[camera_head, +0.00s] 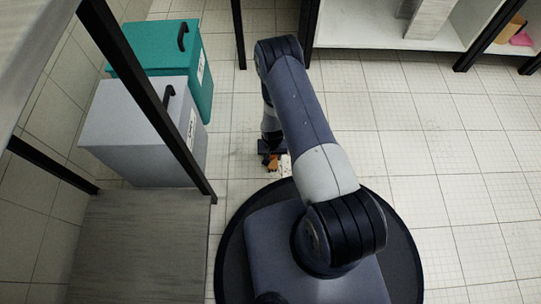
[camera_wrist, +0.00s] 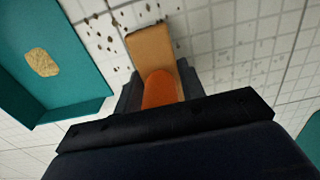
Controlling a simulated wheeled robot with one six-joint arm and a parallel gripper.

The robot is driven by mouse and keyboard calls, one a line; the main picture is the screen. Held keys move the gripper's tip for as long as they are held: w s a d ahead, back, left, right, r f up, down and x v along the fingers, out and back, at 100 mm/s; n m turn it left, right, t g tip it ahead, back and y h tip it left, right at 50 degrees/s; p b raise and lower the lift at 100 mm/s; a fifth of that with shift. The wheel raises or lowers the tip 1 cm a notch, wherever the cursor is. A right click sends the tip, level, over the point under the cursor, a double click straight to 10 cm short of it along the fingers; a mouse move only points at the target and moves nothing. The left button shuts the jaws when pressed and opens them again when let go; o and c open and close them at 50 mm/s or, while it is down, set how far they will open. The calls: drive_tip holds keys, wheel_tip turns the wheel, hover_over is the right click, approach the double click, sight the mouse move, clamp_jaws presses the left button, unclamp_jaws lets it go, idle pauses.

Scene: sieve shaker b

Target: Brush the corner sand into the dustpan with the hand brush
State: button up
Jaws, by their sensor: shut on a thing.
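My gripper (camera_head: 269,148) is low over the tiled floor, shut on the hand brush. In the wrist view the brush (camera_wrist: 152,48) has a tan wooden body and an orange part between my fingers (camera_wrist: 158,88). Dark brown sand specks (camera_wrist: 97,38) lie scattered on the floor around the brush's far end, on both sides of it. The teal dustpan (camera_wrist: 75,98) lies at the left of the wrist view, apart from the brush, with a tan patch of sand (camera_wrist: 42,62) inside. In the head view the brush (camera_head: 272,161) is mostly hidden by my arm.
A grey bin (camera_head: 140,125) and a teal bin (camera_head: 150,50) stand at the left, behind a dark table leg (camera_head: 150,100). A white shelf (camera_head: 380,40) stands at the back. The tiled floor (camera_head: 450,180) at the right is clear.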

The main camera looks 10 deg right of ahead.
drive_tip(key=shift+s+d+b, duration=0.15)
drive_tip(key=shift+s+d, duration=0.05)
drive_tip(key=shift+d, duration=0.8)
drive_tip(key=shift+s+d+b, duration=0.15)
drive_tip(key=shift+d, duration=0.85)
drive_tip(key=shift+s+d+b, duration=0.15)
drive_tip(key=shift+s+d, duration=0.05)
drive_tip(key=shift+d, duration=0.8)
drive_tip(key=shift+r, duration=0.15)
drive_tip(key=shift+r+p, duration=0.9)
drive_tip(key=shift+r, duration=0.4)
drive_tip(key=shift+a+f, duration=0.1)
drive_tip(key=shift+a, duration=0.05)
drive_tip(key=a, duration=0.4)
drive_tip(key=w+a+b, duration=0.1)
drive_tip(key=a, duration=0.3)
drive_tip(key=w+a, duration=0.1)
drive_tip(key=a, duration=0.3)
drive_tip(key=shift+w+f+b, duration=0.2)
drive_tip(key=shift+b, duration=0.2)
drive_tip(key=shift+d, duration=0.1)
